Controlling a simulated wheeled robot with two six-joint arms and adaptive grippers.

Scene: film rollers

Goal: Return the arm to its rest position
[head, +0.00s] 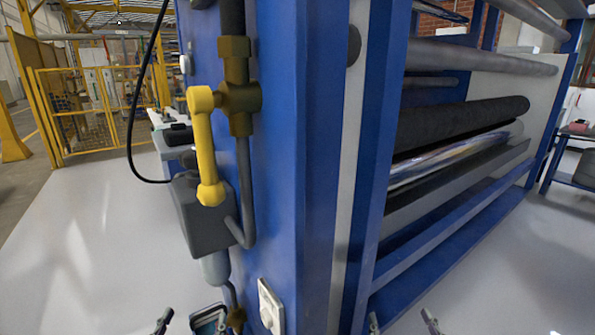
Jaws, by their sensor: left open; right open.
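My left gripper (192,322) shows only as fingertips at the bottom edge, left of the blue machine frame. Its fingers are apart, and a small dark-framed object (208,318) shows close to it; I cannot tell whether they touch. My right gripper (402,322) shows as two separated fingertips at the bottom edge, in front of the machine's lower right part. It is open, with nothing seen between the tips. The arms behind both grippers are out of view.
A blue machine post (280,130) stands close in front, carrying a yellow valve handle (205,150), pipes and a grey box (200,220). Rollers (460,120) span the right side. Pale floor (90,250) is clear at left, before a yellow fence (85,105).

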